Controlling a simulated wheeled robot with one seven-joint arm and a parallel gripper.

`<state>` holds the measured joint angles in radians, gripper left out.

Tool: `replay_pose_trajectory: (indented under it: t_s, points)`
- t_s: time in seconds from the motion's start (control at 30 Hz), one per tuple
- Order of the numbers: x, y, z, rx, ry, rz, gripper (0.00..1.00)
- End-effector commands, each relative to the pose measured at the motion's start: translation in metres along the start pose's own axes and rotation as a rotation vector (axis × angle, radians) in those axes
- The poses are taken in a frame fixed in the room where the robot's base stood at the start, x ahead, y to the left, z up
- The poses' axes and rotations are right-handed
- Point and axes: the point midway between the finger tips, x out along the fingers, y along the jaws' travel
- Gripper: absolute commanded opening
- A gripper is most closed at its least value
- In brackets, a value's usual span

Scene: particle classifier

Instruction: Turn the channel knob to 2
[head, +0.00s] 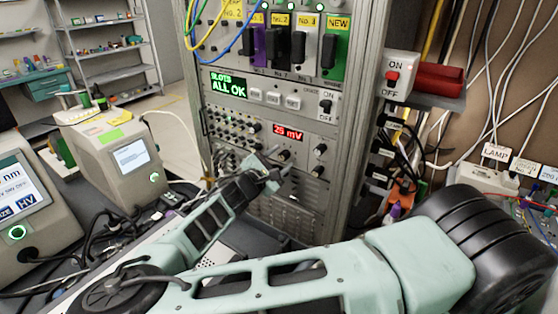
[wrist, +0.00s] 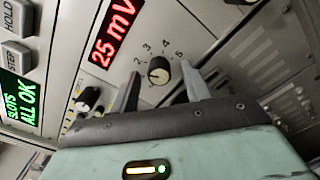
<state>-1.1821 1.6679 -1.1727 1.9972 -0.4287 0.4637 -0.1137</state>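The channel knob (wrist: 159,70) is a small round black knob on the grey rack panel, with the numbers 2, 3, 4 and 5 printed around it in the wrist view. Its pointer mark is too small to read surely. In the head view a dark knob (head: 284,155) shows just below the red display, beside my gripper (head: 270,168). In the wrist view my gripper's two fingers stand apart on either side of the knob, with clear gaps to it. My gripper is open and empty.
The red display (head: 288,132) reads 25 mV, and a green display (head: 227,85) reads SLOTS ALL OK. Other knobs (head: 320,148) sit to the right on the panel. Cables and an ON/OFF switch box (head: 398,76) are at the right. Bench instruments (head: 120,157) stand at the left.

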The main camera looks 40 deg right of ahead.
Motion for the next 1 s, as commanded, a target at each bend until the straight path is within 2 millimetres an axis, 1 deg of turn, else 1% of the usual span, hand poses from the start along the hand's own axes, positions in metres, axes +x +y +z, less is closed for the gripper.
replay_pose_trajectory:
  t_s: [0.27, 0.37, 0.43, 0.57, 0.8, 1.0]
  points:
    - [-0.001, 0.000, 0.000, 0.000, 0.000, 0.001, 0.47]
    - [-0.007, 0.000, -0.001, 0.001, 0.001, 0.001, 0.47]
    - [-0.016, 0.000, -0.002, 0.002, 0.003, 0.002, 0.47]
    - [-0.042, -0.001, -0.004, 0.001, 0.005, 0.002, 0.47]
    - [-0.100, -0.002, -0.004, 0.001, 0.006, 0.002, 0.47]
    - [-0.142, -0.002, -0.003, 0.001, 0.004, 0.001, 0.47]
